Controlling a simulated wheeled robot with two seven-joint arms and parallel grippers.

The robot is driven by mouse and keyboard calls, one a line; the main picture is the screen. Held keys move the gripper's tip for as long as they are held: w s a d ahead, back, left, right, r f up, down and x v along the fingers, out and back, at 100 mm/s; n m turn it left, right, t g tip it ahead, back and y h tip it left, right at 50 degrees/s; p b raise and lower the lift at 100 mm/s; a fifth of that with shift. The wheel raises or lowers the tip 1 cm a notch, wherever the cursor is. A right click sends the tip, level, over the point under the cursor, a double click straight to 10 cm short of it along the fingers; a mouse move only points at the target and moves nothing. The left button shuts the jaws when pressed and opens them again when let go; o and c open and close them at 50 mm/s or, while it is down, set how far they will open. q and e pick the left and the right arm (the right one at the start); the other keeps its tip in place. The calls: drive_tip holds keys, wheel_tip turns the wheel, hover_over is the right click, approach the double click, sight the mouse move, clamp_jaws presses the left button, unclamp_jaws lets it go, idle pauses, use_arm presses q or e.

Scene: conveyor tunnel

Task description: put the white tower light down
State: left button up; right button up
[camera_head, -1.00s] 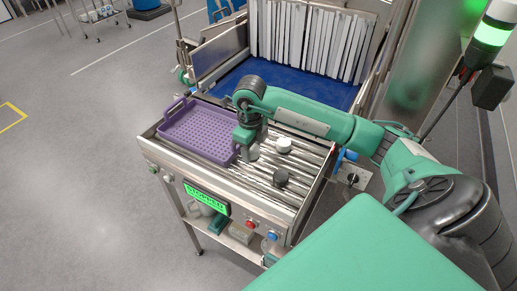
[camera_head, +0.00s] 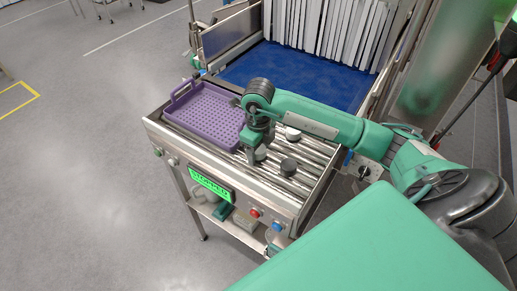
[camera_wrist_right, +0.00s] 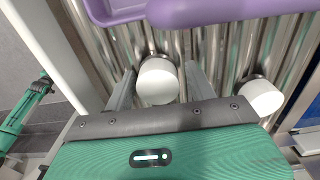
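A white tower light (camera_wrist_right: 157,82), a short white cylinder with a dark end, sits between the fingers of my right gripper (camera_wrist_right: 160,88) in the right wrist view. Narrow gaps show beside it, so the fingers look open around it. It appears at roller level. In the head view, the right gripper (camera_head: 258,152) is low over the rollers, beside the purple tray, and mostly hides this light. A second white cylinder (camera_wrist_right: 260,97) stands to the right in the wrist view; it also shows in the head view (camera_head: 293,133). My left gripper is not in view.
The purple tray (camera_head: 205,113) lies on the left of the roller table (camera_head: 310,180). The blue belt (camera_head: 290,75) and tunnel strip curtain (camera_head: 330,30) are behind. A green display (camera_head: 211,187) faces front.

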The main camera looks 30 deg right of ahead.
drive_tip(key=shift+o, duration=0.4)
drive_tip(key=shift+d, duration=0.1)
drive_tip(key=shift+r, duration=0.1)
drive_tip(key=shift+r+p, duration=0.2)
drive_tip(key=shift+p, duration=0.1)
wheel_tip(320, 180, up, 12)
drive_tip(key=p, duration=0.5)
drive_tip(key=shift+p, duration=0.3)
drive_tip(key=shift+f, duration=0.15)
